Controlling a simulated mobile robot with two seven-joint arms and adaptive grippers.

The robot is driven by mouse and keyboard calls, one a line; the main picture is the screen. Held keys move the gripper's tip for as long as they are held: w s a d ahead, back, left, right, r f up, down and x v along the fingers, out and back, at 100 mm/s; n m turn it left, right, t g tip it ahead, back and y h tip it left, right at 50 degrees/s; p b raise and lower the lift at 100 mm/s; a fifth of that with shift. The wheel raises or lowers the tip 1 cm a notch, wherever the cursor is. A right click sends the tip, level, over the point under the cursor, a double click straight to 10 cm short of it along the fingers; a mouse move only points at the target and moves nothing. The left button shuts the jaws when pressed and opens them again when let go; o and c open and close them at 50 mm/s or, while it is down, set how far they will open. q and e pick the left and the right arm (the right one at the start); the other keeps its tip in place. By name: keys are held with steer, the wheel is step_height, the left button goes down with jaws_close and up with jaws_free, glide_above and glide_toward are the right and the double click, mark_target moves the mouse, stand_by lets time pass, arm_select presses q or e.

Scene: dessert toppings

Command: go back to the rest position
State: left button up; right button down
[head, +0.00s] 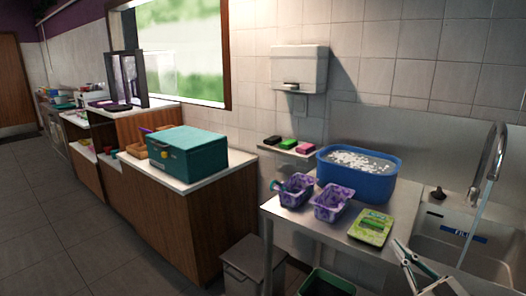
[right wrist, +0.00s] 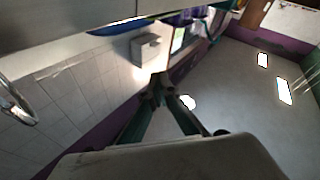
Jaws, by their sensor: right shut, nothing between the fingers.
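My right gripper (head: 407,255) shows at the lower right of the head view, in front of the steel counter and sink. It is empty. In the right wrist view its fingers (right wrist: 158,90) come together at the tips with nothing between them. That view looks upward past the fingers at the wall and ceiling. My left gripper is in neither view.
On the steel counter (head: 335,229) stand a blue tub (head: 352,182) of white pieces, two purple containers (head: 331,203) and a green package (head: 371,228). The sink (head: 463,242) has running water. Bins stand below. A teal box (head: 187,154) sits on the wooden cabinet. The left floor (head: 60,225) is clear.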

steer(key=s+a+f+n+g, duration=0.1)
steer(key=s+a+f+g, duration=0.15)
steer(key=f, duration=0.45)
steer(key=s+a+f+g, duration=0.1)
steer(key=s+f+g, duration=0.1)
steer(key=s+f, duration=0.35)
steer(key=s+a+f+n+g, duration=0.1)
steer(key=s+f+g, duration=0.1)
steer(key=f, duration=0.7)
steer(key=s+a+f+n+g+h, duration=0.15)
steer(key=s+f+g, duration=0.35)
steer(key=s+f, duration=0.95)
steer(key=w+a+r+m+t, duration=0.1)
steer(key=a+m, duration=0.4)
steer(key=a, duration=0.7)
steer(key=shift+a+r+h+p, duration=0.3)
steer(key=shift+r+h+p, duration=0.1)
steer(key=shift+r, duration=0.25)
